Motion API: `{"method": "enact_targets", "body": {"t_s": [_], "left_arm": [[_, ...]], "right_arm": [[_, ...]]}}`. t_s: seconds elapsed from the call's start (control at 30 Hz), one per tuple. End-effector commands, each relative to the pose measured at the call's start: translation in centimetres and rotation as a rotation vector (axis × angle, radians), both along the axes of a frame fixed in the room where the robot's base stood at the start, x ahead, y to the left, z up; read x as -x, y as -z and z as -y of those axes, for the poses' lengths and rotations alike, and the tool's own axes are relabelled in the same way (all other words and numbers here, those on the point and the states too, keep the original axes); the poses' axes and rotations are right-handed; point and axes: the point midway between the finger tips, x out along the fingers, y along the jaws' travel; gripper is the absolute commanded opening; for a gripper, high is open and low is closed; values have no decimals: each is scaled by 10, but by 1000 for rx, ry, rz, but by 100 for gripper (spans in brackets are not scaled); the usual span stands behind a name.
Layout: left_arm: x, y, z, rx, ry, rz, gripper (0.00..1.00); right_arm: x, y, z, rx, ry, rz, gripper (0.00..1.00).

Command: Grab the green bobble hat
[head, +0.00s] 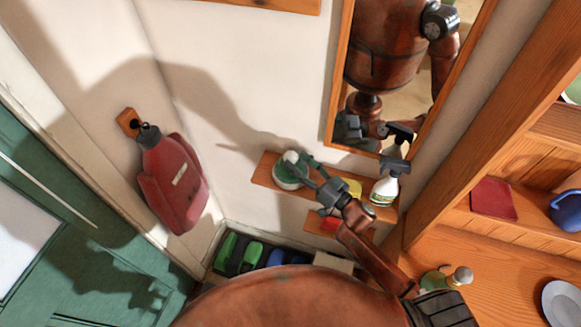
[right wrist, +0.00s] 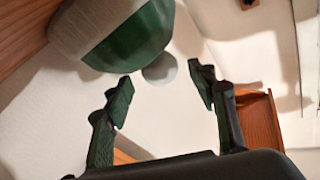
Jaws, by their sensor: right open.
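The green bobble hat (head: 286,178), with a pale brim and a grey-white bobble, sits at the left end of a small wooden wall shelf (head: 263,170). My right gripper (head: 306,172) reaches in from the right and is close beside the hat. In the right wrist view the hat (right wrist: 125,38) is ahead at the upper left, and its bobble shows just beyond the gap between the fingertips. The right gripper's fingers (right wrist: 160,91) are spread and hold nothing. I cannot tell whether a finger touches the hat. My left gripper is not in view.
A white spray bottle (head: 384,190) stands at the shelf's right end, near my right arm. A framed mirror (head: 338,85) hangs above. A red backpack (head: 173,185) hangs at left. Green shoes (head: 226,250) lie below. Wooden shelving (head: 470,150) stands at right.

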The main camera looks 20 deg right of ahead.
Motion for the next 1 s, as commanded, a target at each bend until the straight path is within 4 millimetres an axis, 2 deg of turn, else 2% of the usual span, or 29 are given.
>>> {"method": "enact_targets", "body": {"t_s": [0.2,0.53,1.0], "left_arm": [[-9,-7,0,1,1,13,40],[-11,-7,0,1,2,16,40],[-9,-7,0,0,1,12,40]], "right_arm": [[-26,-6,-17,-1,0,2,52],[-31,-5,-20,-1,0,0,52],[-31,-5,-19,-1,-1,1,19]]}}
